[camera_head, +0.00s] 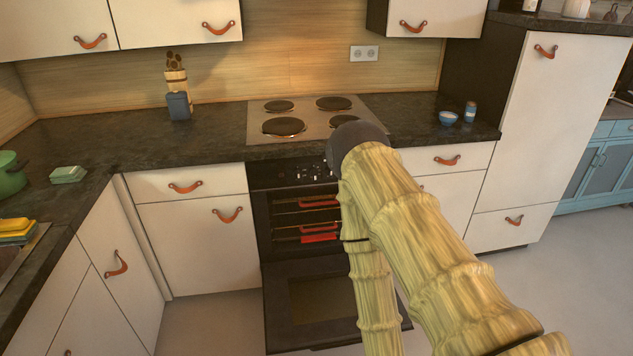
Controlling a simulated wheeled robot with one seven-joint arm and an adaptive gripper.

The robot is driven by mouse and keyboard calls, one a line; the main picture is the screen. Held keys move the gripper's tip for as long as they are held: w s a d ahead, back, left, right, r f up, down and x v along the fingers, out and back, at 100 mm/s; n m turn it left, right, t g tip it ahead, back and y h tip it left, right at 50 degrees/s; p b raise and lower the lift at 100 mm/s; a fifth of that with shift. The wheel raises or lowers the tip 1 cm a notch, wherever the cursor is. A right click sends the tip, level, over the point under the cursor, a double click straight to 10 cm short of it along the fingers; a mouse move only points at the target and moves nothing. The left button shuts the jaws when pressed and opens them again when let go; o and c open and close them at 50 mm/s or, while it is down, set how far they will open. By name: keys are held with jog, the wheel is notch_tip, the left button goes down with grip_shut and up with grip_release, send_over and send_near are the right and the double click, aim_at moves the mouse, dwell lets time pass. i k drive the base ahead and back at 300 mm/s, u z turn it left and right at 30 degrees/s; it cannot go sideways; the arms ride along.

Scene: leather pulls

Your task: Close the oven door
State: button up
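The black oven (262,215) stands below the cooktop, in the row of white cabinets. Its door (283,308) is open and folded down, with a darker window panel in its middle. Two racks with red-orange parts (318,238) show inside the open cavity. My bamboo-textured arm rises from the lower right, bends in front of the cooktop edge, and runs down in front of the oven's right side. It hides part of the cavity and of the door's right side. My gripper is not visible, so its state and its contact with the door cannot be seen.
Dark counters (130,140) run along the back and left. The cooktop (298,116) has several burners. A blue bowl (448,118) and a small blue jar (470,111) stand right of it. A tall white cabinet (545,125) stands at right. Grey floor (225,325) is clear left of the door.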

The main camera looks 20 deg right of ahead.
aim_at(281, 335)
jog(key=z, duration=0.5)
jog(key=k, duration=1.2)
jog(key=u, duration=0.05)
jog(key=i, duration=0.45)
jog(key=u, duration=0.6)
jog(key=i, duration=1.45)
jog(key=z, duration=0.85)
